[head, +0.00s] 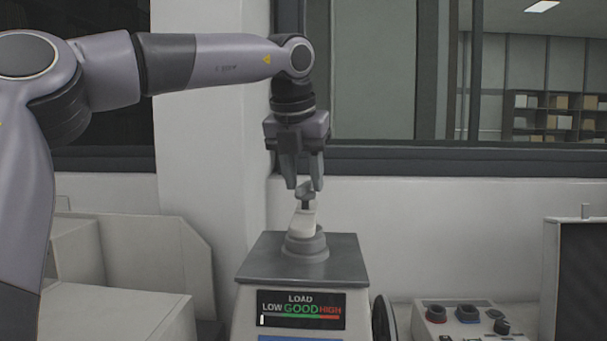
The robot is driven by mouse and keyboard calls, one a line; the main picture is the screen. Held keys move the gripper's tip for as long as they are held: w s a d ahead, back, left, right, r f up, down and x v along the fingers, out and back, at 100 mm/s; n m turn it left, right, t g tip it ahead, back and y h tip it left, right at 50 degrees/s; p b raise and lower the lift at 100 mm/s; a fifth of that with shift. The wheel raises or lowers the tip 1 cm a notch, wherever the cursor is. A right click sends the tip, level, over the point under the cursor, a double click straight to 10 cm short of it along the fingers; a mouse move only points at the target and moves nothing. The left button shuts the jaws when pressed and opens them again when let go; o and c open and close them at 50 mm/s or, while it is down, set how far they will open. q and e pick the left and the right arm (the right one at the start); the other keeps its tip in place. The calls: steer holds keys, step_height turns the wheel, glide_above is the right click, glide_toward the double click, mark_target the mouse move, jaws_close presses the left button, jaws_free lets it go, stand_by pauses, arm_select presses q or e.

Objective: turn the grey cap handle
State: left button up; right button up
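The grey cap handle (302,219) stands up from a round grey collar (305,246) on top of the mounting press (262,266). Its upper end is a darker grip piece (306,195). My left gripper (305,187) points straight down over this upper end. Its two fingers are apart, with a visible gap between them. The fingertips are level with the top of the grip piece, one to each side in the picture; whether they touch it I cannot tell. My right gripper is out of view.
The press display (300,310) reads LOAD, LOW, GOOD, HIGH, with a small white bar under LOW. A control box (455,316) with red and blue knobs stands at the right. Pale cabinets (130,255) stand at the left, a wall and window behind.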

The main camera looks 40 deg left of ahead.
arm_select(q)
steer(key=shift+c, duration=0.3)
jaws_close()
steer(key=shift+m, duration=0.4)
steer(key=m+h, duration=0.1)
steer(key=m, duration=0.1)
steer(key=shift+a+m+t, duration=0.15)
steer(key=shift+m+t, duration=0.15)
steer(key=shift+m, duration=0.1)
steer(key=m+h, duration=0.1)
steer(key=m, duration=0.2)
steer(key=shift+a+m+h, duration=0.15)
steer(key=shift+m+h, duration=0.15)
steer(key=shift+h, duration=0.1)
steer(key=m+h, duration=0.1)
steer(key=m, duration=0.2)
steer(key=shift+a, duration=0.15)
steer(key=shift+w+a+m+g+h, duration=0.1)
steer(key=shift+m+g+h, duration=0.55)
steer(key=shift+m, duration=1.25)
